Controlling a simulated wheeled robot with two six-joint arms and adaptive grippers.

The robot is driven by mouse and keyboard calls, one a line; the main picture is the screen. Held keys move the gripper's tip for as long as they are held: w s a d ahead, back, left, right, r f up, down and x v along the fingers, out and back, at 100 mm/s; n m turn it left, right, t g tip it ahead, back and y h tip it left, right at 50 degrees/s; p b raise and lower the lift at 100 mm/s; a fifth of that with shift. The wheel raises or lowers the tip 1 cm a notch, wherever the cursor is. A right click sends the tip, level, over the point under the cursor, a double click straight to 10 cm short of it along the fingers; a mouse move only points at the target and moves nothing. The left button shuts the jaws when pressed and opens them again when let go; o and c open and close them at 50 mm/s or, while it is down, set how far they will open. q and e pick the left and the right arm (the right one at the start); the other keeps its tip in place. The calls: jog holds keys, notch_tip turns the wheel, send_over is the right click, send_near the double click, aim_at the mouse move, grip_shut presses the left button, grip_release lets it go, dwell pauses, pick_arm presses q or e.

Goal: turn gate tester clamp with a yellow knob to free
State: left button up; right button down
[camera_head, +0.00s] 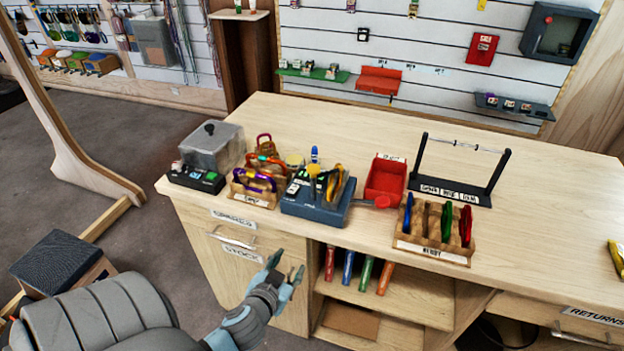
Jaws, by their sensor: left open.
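The gate tester (316,208) is a blue-grey box on the counter, left of centre, with a small display on its left side. A yellow round knob (313,171) stands up on it, and a second yellow round piece (294,160) shows just behind. A yellow-orange carabiner (335,182) stands at its right side. Which way the clamp is turned is too small to tell. My left gripper (286,270) is open and empty, in front of the counter and below the tester, touching nothing. My right gripper is out of view.
Left of the tester are a wooden tray of carabiners (252,198), a dark device (197,179) and a clear-grey bin (212,148). Right are a red bin (386,178), a carabiner rack (434,248) and a black stand (452,190). The counter's right part (550,220) is mostly clear.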

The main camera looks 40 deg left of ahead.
aim_at(311, 173)
pick_arm(q)
notch_tip(311, 173, up, 20)
jog(key=d+n+t+y+b, duration=0.1)
jog(key=d+n+t, duration=0.1)
jog(key=t, duration=0.3)
jog(key=shift+n+y, duration=0.3)
jog(key=x, duration=1.3)
jog(key=shift+w+r+p, duration=0.15)
jog(key=shift+r+p, duration=0.25)
jog(key=shift+w+a, duration=0.2)
jog(key=shift+w, duration=0.4)
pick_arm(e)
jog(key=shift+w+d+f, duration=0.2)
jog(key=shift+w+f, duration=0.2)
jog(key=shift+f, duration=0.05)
pick_arm(q)
jog(key=shift+c, duration=0.5)
grip_shut()
